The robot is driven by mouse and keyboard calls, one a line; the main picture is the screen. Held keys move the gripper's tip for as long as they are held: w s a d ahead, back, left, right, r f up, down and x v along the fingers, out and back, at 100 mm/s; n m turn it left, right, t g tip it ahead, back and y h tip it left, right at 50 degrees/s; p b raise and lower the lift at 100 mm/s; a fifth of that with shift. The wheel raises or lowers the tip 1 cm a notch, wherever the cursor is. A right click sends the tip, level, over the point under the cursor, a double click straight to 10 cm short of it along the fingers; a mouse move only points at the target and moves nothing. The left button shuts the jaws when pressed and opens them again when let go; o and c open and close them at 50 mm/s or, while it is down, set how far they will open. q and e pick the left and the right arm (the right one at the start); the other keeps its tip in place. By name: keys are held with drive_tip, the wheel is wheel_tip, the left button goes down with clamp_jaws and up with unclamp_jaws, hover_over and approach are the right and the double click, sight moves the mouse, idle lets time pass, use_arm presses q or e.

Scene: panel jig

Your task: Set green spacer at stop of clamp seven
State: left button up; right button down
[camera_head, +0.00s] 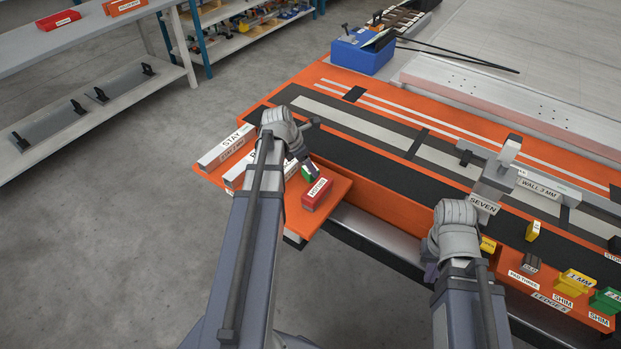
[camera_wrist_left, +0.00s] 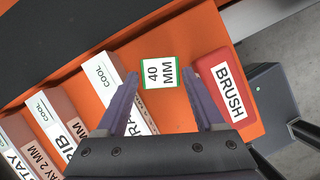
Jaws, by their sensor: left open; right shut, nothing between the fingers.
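The green spacer (camera_head: 309,172) lies on an orange shelf at the left end of the bench, mostly hidden by my left gripper in the head view. In the left wrist view the spacer (camera_wrist_left: 159,73) shows a white top marked 40 MM with a green rim. My left gripper (camera_wrist_left: 158,78) is open over it, with its fingertips on either side; contact cannot be told. Clamp seven (camera_head: 495,178), a grey block with a SEVEN label, stands on the bench at the right. Its stop cannot be made out. My right gripper (camera_head: 430,273) is shut and empty, left of and in front of the clamp.
A red BRUSH block (camera_wrist_left: 226,85) lies right beside the spacer. Several labelled COOL and STAY bars (camera_wrist_left: 45,118) lie to its left. Yellow (camera_head: 575,281) and green (camera_head: 605,300) shims sit along the ledge at the right front. A blue box (camera_head: 362,52) stands at the back.

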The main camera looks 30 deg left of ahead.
use_arm(q)
drive_tip(key=shift+b+x, duration=0.35)
drive_tip(key=shift+x, duration=0.45)
use_arm(e)
drive_tip(key=shift+f, duration=0.7)
use_arm(q)
drive_tip(key=shift+r, duration=0.1)
clamp_jaws()
use_arm(e)
drive_tip(key=shift+r, duration=0.1)
